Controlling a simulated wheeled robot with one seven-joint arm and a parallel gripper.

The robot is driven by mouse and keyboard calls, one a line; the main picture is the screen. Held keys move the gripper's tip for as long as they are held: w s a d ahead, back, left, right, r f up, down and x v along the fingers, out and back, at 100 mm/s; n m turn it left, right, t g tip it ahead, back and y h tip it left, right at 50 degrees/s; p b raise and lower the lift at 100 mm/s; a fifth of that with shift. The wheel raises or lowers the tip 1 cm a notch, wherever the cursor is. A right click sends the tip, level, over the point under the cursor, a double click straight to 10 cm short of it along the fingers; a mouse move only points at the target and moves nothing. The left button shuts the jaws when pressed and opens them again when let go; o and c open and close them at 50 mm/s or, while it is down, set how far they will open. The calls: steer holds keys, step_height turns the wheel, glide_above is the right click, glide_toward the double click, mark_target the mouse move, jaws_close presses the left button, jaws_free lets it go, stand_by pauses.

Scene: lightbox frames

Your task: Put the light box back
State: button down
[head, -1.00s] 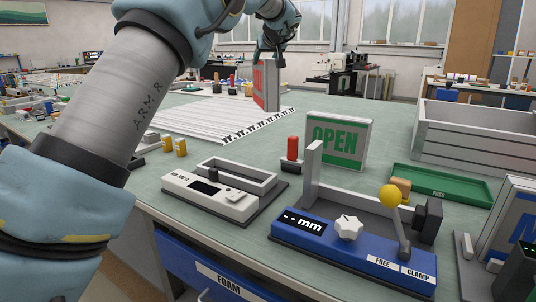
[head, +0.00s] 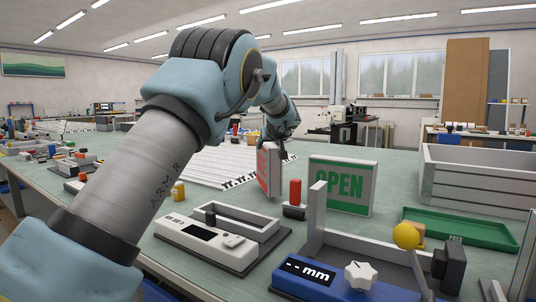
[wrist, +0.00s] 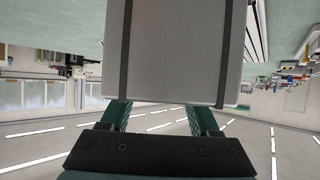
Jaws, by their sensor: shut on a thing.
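My gripper (head: 277,140) is shut on a light box (head: 268,172), holding it from above. The held box is a thin grey-white panel with red markings, seen nearly edge-on in the head view. I cannot tell whether its lower edge touches the table. In the wrist view, the plain grey face of the held box (wrist: 180,50) with two dark bands fills the upper middle, and my green fingers reach it from below. Another light box (head: 342,186), with green OPEN lettering, stands upright on the table to the right.
A red-handled piece (head: 295,197) stands close right of the held box. A white instrument with a tray (head: 205,238) and a blue measuring fixture (head: 330,285) are in front. A green tray (head: 460,236) and grey crate (head: 475,180) are at right. Striped sheets (head: 225,165) lie behind.

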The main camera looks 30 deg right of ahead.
steer(key=shift+f, duration=1.1)
steer(key=shift+c, duration=0.6)
jaws_free()
steer(key=shift+f, duration=0.1)
steer(key=b+v, duration=0.3)
steer(key=v, duration=0.9)
